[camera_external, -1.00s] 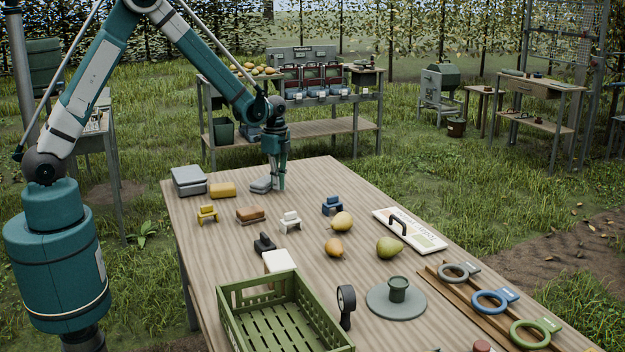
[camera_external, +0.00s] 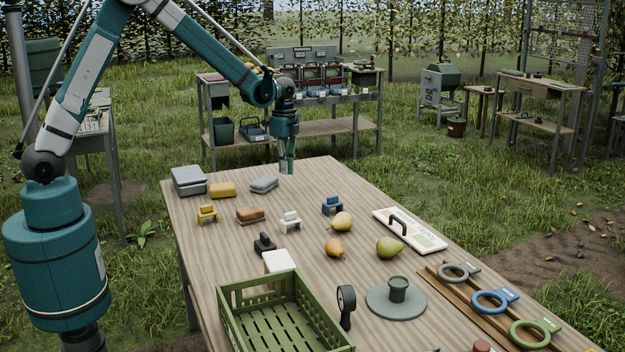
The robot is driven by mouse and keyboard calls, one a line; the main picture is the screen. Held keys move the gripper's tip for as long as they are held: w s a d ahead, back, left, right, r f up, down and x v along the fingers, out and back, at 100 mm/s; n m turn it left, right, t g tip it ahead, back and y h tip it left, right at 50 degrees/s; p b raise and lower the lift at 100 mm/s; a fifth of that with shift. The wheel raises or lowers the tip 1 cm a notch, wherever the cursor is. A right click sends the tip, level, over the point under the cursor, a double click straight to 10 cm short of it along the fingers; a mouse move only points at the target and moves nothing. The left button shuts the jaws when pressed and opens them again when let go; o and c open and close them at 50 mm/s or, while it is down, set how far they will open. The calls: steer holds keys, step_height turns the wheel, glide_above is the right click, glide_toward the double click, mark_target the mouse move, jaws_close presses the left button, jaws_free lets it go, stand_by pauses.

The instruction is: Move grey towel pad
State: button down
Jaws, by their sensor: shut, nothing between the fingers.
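The grey towel pad (camera_external: 264,184) lies flat near the far edge of the wooden table (camera_external: 200,250), to the right of a yellow pad. My gripper (camera_external: 287,171) is shut and empty. It points down above the table's far edge, up and to the right of the grey pad and apart from it. A larger grey block (camera_external: 188,181), like a stack or box, sits at the table's far left corner.
A yellow pad (camera_external: 222,190) and a brown pad (camera_external: 250,214) lie nearby. Small yellow (camera_external: 207,214), white (camera_external: 290,222) and blue (camera_external: 332,205) stands, several pears (camera_external: 389,247) and a green crate (camera_external: 330,328) stand closer. The table right of the grey pad is clear.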

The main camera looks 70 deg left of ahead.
steer(key=shift+r, duration=1.5)
steer(key=shift+r, duration=0.1)
steer(key=s+d+r+n+t, duration=0.2)
steer(key=s+d+r+n, duration=0.1)
steer(key=s+r, duration=0.65)
steer(key=s+d+r+n+t, duration=0.1)
steer(key=s+d+r+n, duration=0.15)
steer(key=s+r, duration=0.7)
steer(key=s+d+n+t, duration=0.2)
steer(key=s, duration=0.9)
steer(key=s+d+r+n+t, duration=0.1)
steer(key=s+d+n+t, duration=0.1)
steer(key=s, duration=0.9)
steer(key=shift+d+n, duration=0.55)
steer(key=shift+d, duration=0.05)
